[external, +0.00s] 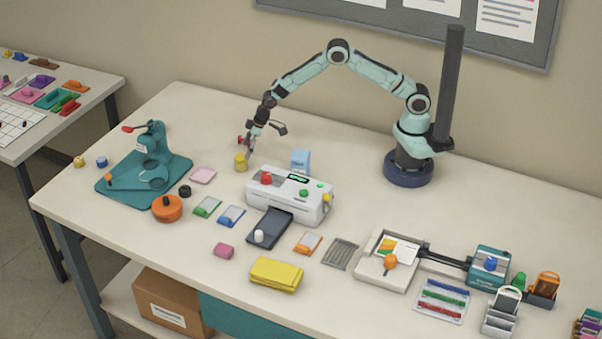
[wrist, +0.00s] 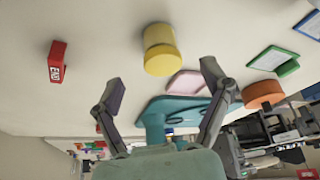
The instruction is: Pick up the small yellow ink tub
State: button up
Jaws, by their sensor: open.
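A yellow tub with a round lid (external: 241,162) stands on the table just below and beside my gripper (external: 249,150). In the wrist view, the yellow tub (wrist: 160,52) lies ahead of my open gripper (wrist: 162,82), roughly centred beyond the fingertips and not between them. The fingers are spread and empty. A smaller yellow tub (external: 79,162) stands at the far left of the table, beside a blue tub (external: 101,162). I cannot tell from the pictures alone which one is the ink tub.
A red box (wrist: 57,62) stands left of the tub in the wrist view. A pink pad (external: 203,176), the teal press (external: 148,170), an orange round container (external: 166,208) and the white laminator (external: 290,197) are nearby. The table behind the press is clear.

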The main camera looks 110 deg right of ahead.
aim_at(243, 156)
jog(key=x, duration=0.5)
jog(key=shift+w+f, duration=0.15)
jog(key=shift+f, duration=0.15)
jog(key=c, duration=1.3)
